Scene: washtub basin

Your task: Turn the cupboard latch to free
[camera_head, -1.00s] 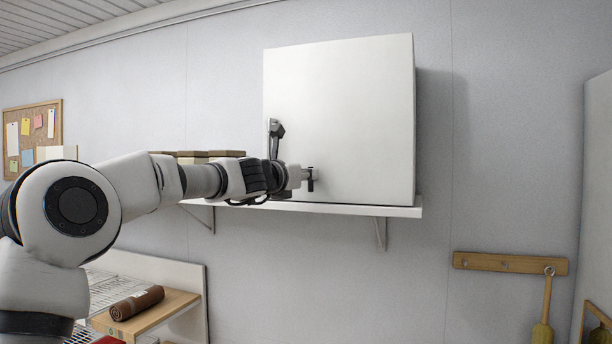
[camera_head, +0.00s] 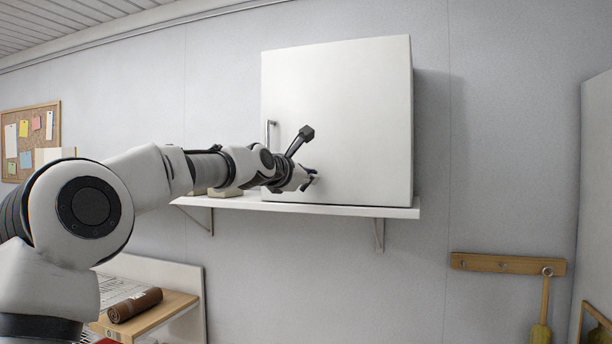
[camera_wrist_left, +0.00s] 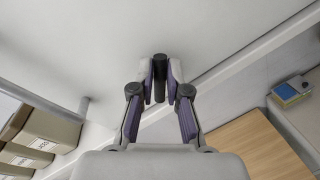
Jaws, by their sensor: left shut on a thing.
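The white cupboard (camera_head: 350,110) stands on a wall shelf, its door closed. In the left wrist view the latch (camera_wrist_left: 159,80) is a dark upright bar between my fingertips, with the pale door (camera_wrist_left: 230,35) behind it. My left gripper (camera_wrist_left: 160,84) is shut on this latch, with a pad on either side. In the head view my left gripper (camera_head: 306,181) is at the lower left of the door, rolled at an angle, and hides most of the latch. My right gripper is not in view.
A bar handle (camera_head: 271,134) is on the door's left edge, above my gripper. The shelf (camera_head: 340,208) runs below the cupboard. Boxes (camera_wrist_left: 45,130) show at the left in the wrist view. A wooden peg rail (camera_head: 505,264) hangs at the lower right.

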